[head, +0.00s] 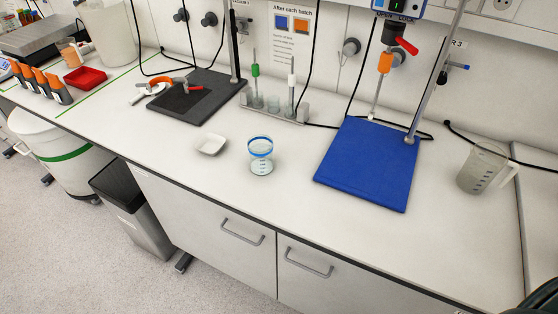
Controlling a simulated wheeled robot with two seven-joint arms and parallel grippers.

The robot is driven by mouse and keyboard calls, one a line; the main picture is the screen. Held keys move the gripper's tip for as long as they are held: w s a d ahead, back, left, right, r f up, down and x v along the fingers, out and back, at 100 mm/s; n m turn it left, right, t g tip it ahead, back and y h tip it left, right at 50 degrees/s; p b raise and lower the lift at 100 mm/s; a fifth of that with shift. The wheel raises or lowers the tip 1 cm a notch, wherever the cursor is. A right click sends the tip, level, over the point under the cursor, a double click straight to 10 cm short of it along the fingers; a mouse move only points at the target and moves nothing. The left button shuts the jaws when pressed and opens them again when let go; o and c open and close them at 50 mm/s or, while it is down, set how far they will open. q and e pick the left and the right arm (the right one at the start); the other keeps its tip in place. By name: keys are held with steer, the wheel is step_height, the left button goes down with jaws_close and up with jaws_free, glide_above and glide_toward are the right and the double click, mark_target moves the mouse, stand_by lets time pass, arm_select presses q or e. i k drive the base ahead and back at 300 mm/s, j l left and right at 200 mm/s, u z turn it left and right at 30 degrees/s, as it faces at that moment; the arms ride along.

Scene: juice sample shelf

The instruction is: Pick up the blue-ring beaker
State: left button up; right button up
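The blue-ring beaker (261,156) stands upright on the white bench in the head view, near the front edge and around the middle. It is clear, with a blue band near its rim and marks on its side. Neither of my grippers shows in the head view. A dark curved part is at the lower right corner, and I cannot tell what it is.
A white weighing dish (211,145) lies left of the beaker. A blue stand base (368,165) is to the right, with a measuring jug (483,168) beyond it. A probe rack (274,112) and a dark stand base (196,97) are behind. The bench in front is clear.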

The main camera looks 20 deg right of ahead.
mark_target(260, 148)
steer(key=k+l+z, duration=0.15)
steer(key=l, duration=0.2)
steer(key=k+l+z, duration=0.1)
steer(key=k+l, duration=0.15)
steer(key=l, duration=0.15)
steer(key=k+l+z, duration=0.15)
steer(key=l, duration=0.25)
